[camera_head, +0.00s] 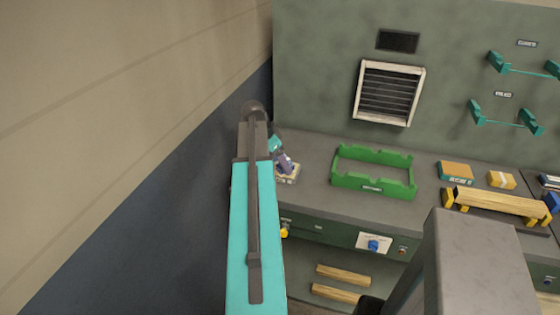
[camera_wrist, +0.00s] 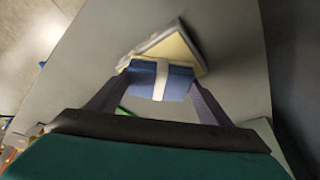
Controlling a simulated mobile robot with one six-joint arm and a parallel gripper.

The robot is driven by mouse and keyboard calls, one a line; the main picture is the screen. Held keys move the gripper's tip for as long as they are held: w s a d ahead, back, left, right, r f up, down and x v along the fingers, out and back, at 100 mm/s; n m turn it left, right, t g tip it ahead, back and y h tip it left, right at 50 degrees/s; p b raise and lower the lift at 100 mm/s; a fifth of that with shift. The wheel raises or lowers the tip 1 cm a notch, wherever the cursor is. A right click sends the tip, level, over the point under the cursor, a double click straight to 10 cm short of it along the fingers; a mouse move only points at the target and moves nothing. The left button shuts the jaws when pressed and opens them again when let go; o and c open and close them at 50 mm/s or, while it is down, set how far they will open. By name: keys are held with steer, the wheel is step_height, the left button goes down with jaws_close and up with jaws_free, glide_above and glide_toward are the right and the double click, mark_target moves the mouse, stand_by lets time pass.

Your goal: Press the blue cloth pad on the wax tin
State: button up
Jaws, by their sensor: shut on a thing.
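The blue cloth pad (camera_wrist: 180,84), with a white band around its middle, is between the two fingers of my gripper (camera_wrist: 158,84) in the wrist view. My gripper is shut on it. The wax tin (camera_wrist: 185,42), square and pale-rimmed with cream wax inside, lies just beyond the pad, which covers its near part. In the head view the tin (camera_head: 288,178) sits at the left end of the bench, with my gripper (camera_head: 285,162) just above it. I cannot tell whether the pad touches the wax.
A green open tray (camera_head: 373,184) stands on the grey bench (camera_head: 318,190) to the right of the tin. Farther right are an orange-topped box (camera_head: 456,170), a yellow block (camera_head: 501,180) and a wooden bar on supports (camera_head: 500,202). A dark wall is close on the left.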

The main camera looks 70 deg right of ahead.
stand_by(0.5)
steer(key=shift+r+p, duration=1.8)
steer(key=shift+r, duration=1.65)
steer(key=shift+f+b, duration=0.45)
